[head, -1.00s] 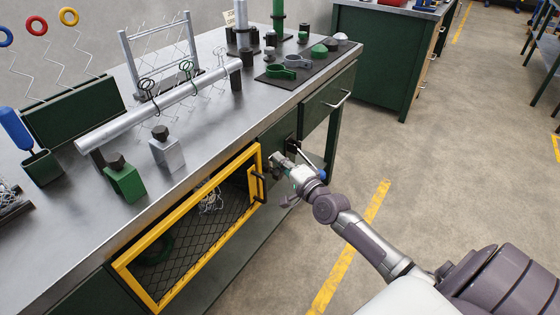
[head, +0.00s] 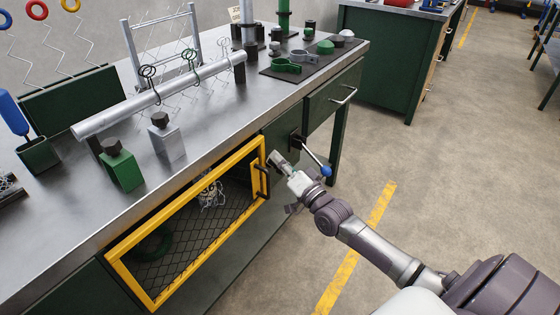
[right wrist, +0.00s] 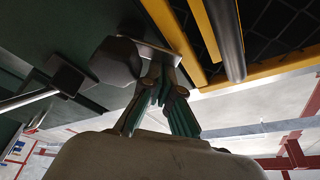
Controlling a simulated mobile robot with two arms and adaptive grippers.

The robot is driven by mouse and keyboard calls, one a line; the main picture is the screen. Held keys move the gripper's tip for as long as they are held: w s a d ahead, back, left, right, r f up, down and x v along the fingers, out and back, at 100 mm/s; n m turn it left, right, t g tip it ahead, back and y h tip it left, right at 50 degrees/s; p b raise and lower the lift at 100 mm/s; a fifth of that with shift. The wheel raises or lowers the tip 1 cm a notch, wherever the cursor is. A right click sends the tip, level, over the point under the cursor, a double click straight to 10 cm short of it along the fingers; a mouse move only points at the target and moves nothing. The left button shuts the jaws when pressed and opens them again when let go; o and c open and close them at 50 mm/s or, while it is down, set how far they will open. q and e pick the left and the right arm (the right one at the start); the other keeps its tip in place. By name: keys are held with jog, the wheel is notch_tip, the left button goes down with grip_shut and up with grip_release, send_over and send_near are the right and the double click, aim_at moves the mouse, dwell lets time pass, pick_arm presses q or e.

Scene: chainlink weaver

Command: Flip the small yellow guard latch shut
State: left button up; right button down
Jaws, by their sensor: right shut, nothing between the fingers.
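The yellow-framed mesh guard (head: 195,205) is on the bench front and looks about flush with it. It has a black handle (head: 262,180) at its right end. My right gripper (head: 276,160) is shut and empty at the guard's upper right corner. I cannot make out the small yellow latch apart from the frame; the gripper may hide it. In the right wrist view, the shut fingertips (right wrist: 162,68) are close to a pale metal plate (right wrist: 150,46) beside the yellow frame (right wrist: 205,30). I cannot tell whether they touch. My left gripper is not in view.
The floor at right is clear.

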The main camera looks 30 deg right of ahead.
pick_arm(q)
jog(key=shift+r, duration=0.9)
pick_arm(e)
jog(key=shift+s+a+f+n, duration=0.1)
jog(key=shift+a+n, duration=0.1)
jog(key=shift+n, duration=0.5)
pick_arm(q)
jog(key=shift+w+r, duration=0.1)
